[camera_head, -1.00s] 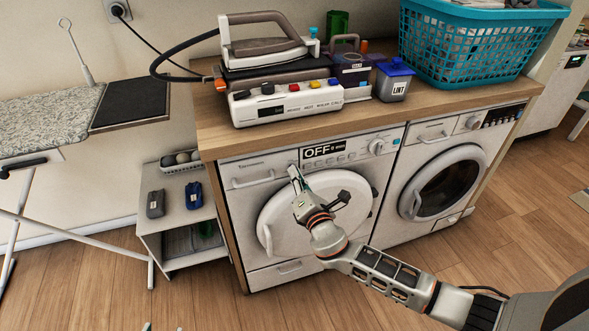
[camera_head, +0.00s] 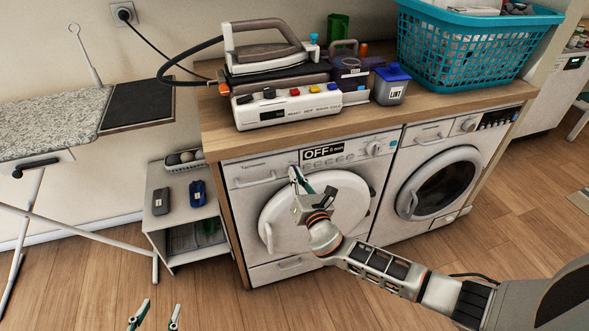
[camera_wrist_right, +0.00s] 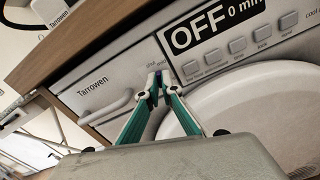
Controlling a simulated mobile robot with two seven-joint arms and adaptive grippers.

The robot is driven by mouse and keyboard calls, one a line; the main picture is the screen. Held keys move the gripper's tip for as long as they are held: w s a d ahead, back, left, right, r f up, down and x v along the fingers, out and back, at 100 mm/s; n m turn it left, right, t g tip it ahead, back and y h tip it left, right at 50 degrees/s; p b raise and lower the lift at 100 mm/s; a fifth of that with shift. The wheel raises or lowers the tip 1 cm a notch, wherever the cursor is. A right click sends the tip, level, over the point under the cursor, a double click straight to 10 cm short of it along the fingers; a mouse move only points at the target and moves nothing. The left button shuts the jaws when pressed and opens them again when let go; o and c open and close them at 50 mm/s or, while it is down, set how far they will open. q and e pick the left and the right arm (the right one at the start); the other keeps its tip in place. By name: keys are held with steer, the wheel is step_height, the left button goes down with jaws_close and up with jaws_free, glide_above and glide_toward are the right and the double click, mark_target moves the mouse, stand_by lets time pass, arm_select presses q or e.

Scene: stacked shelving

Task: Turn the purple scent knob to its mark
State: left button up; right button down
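The washing machine (camera_head: 262,196) on the left carries a panel with a drawer handle and a display reading OFF. My right gripper (camera_head: 294,170) is at this panel, between the drawer handle and the display. In the right wrist view its green-sided fingers (camera_wrist_right: 157,84) come close together, with a small dark purple-blue piece between the tips. This looks like the purple scent knob (camera_wrist_right: 157,90), mostly hidden by the fingers; its mark cannot be made out. My left gripper (camera_head: 159,306) is open and empty low over the floor.
The round door (camera_head: 285,222) is just below my right gripper. Above, the wooden counter (camera_head: 410,107) holds an iron station (camera_head: 290,107), a lint bin (camera_head: 391,86) and a teal basket (camera_head: 470,50). A small shelf (camera_head: 176,235) stands at the left.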

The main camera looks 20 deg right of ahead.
steer(key=shift+r+n+p, duration=0.2)
steer(key=shift+n+p, duration=0.45)
steer(key=shift+n, duration=0.95)
arm_select(q)
steer(key=shift+w+r, duration=0.25)
steer(key=shift+r, duration=0.95)
arm_select(e)
steer(key=c, duration=2.5)
jaws_free()
steer(key=shift+f, duration=0.3)
arm_select(q)
steer(key=shift+w+r+p, duration=0.2)
steer(key=shift+r+p, duration=0.75)
steer(key=shift+r, duration=0.2)
arm_select(e)
steer(key=s, duration=0.5)
steer(key=shift+d+r, duration=0.1)
